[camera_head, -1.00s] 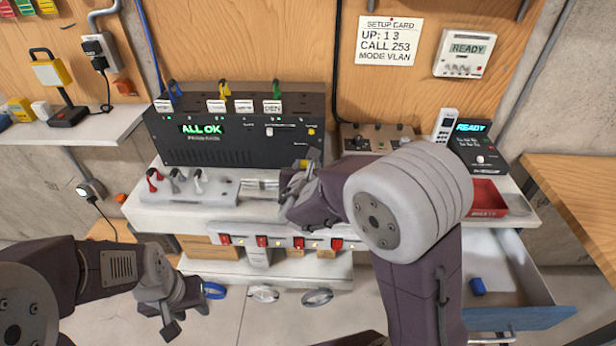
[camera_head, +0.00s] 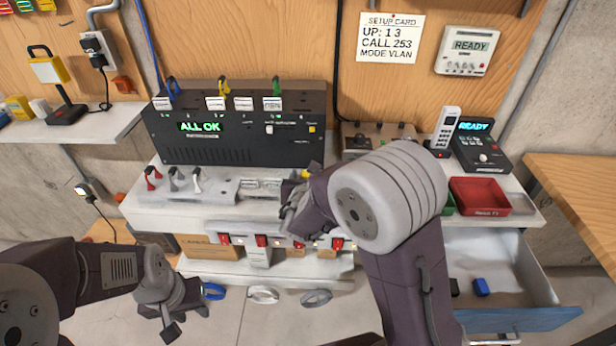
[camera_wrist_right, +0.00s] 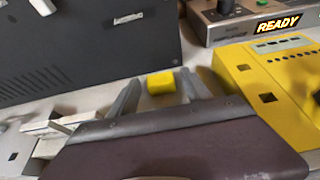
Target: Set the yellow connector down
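The yellow connector (camera_wrist_right: 160,82) shows in the right wrist view as a small yellow block on the light worktop, near the foot of the black box. My right gripper (camera_wrist_right: 160,92) is open, with one finger on each side of it and narrow gaps visible. In the head view the right gripper (camera_head: 290,208) is over the worktop's front part, partly hidden by its own arm. A bit of yellow shows beside it there, but I cannot tell if it is the connector. My left gripper (camera_head: 172,318) hangs low at the left, away from the worktop; its finger opening is unclear.
The black box (camera_head: 240,148) reading ALL OK stands behind. A yellow slotted unit (camera_wrist_right: 262,85) is close on the right gripper's right. A strip with red switches (camera_head: 262,241) runs along the front. A red tray (camera_head: 480,197) and an open drawer (camera_head: 510,275) are at right.

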